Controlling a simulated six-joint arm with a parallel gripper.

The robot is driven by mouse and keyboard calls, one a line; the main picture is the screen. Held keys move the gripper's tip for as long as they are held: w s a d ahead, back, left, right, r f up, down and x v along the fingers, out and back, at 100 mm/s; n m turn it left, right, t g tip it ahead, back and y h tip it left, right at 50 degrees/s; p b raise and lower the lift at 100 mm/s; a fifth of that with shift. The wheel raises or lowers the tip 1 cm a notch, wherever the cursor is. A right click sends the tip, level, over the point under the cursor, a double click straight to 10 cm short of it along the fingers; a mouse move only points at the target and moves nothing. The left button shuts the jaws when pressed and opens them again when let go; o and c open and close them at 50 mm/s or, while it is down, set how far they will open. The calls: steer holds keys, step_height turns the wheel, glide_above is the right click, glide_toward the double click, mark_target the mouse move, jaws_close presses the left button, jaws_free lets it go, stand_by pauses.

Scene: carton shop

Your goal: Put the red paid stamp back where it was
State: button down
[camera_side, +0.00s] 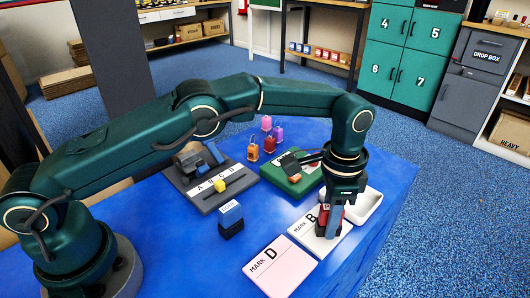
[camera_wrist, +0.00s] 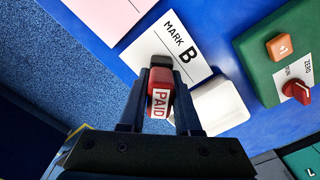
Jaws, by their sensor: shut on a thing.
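The red paid stamp (camera_wrist: 158,102) is between the two fingers of my gripper (camera_wrist: 160,103) in the wrist view, with its PAID label facing the camera and a dark end beyond it. In the side view my gripper (camera_side: 332,222) is shut on it, pointing down over the white MARK B card (camera_side: 303,232), and the fingers hide most of the stamp. The card also shows in the wrist view (camera_wrist: 182,60). I cannot tell whether the stamp touches the card.
A white tray (camera_side: 371,203) lies just beside the card. A pink MARK D card (camera_side: 280,268) is in front. A blue-and-black stamp (camera_side: 231,222) stands left on clear blue table. A green box (camera_side: 270,174) and a grey A-to-D device (camera_side: 205,199) stand behind.

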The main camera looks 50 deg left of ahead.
steer(key=a+r, duration=0.1)
steer(key=a, duration=0.1)
steer(key=a+r+n, duration=0.1)
steer(key=a, duration=0.1)
steer(key=w+a+r+n, duration=0.1)
steer(key=a, duration=0.1)
steer(key=shift+a+r, duration=0.15)
steer(key=shift+a, duration=0.25)
steer(key=s+a+r+n, duration=0.3)
steer(key=s+a+n, duration=0.15)
steer(key=a, duration=0.45)
steer(key=s+a+r+n, duration=0.3)
steer(key=s+a+r, duration=0.15)
steer(key=a, duration=0.35)
glide_above(261, 209)
steer(key=shift+m, duration=0.25)
step_height(261, 209, down, 8)
steer(key=shift+r, duration=0.2)
steer(key=shift+f, duration=1.95)
steer(key=c, duration=0.6)
jaws_free()
steer(key=shift+f, duration=0.15)
